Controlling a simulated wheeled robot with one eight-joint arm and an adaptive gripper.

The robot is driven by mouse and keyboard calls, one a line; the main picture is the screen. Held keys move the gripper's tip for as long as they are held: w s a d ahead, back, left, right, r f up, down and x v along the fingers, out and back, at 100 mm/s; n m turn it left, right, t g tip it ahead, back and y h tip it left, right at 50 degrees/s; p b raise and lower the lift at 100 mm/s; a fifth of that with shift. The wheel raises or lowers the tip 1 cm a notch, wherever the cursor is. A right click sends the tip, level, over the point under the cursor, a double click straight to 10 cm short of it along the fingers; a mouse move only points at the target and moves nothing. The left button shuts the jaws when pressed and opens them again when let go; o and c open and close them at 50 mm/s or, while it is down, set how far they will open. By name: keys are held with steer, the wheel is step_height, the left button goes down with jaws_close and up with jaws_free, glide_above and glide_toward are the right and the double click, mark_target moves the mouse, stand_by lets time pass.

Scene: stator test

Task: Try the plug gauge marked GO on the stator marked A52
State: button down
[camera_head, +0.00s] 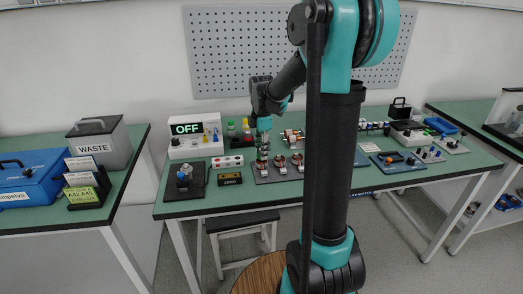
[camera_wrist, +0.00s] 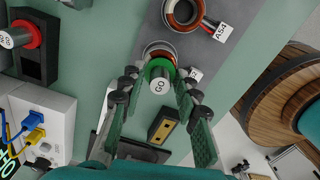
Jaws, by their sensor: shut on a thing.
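The GO plug gauge (camera_wrist: 159,84), with a pale end face and a green ring, is between the fingers of my gripper (camera_wrist: 160,92), which is shut on it. Right behind it in the wrist view is a stator (camera_wrist: 158,49) with copper windings. Its label (camera_wrist: 196,74) is partly hidden; the visible end looks like "52". The gauge lines up roughly with this stator, but I cannot tell whether its tip is in the bore. The stator marked A54 (camera_wrist: 186,12) is beside it. In the head view my gripper (camera_head: 263,138) is over the left end of the stator row.
The stators stand on a grey strip (camera_wrist: 160,22). A red-ringed gauge (camera_wrist: 18,38) sits in a black holder at the left. A test box reading OFF (camera_head: 194,145), a WASTE bin (camera_head: 99,148) and a black-and-yellow block (camera_head: 229,179) are nearby.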

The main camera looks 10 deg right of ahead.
steer(key=shift+f, duration=0.75)
stand_by(2.2)
steer(key=shift+r, duration=0.15)
stand_by(1.1)
steer(key=shift+r, duration=0.35)
steer(key=shift+r, duration=1.2)
stand_by(0.4)
steer(key=shift+r, duration=0.35)
steer(key=shift+r, duration=0.15)
steer(key=shift+r, duration=2.4)
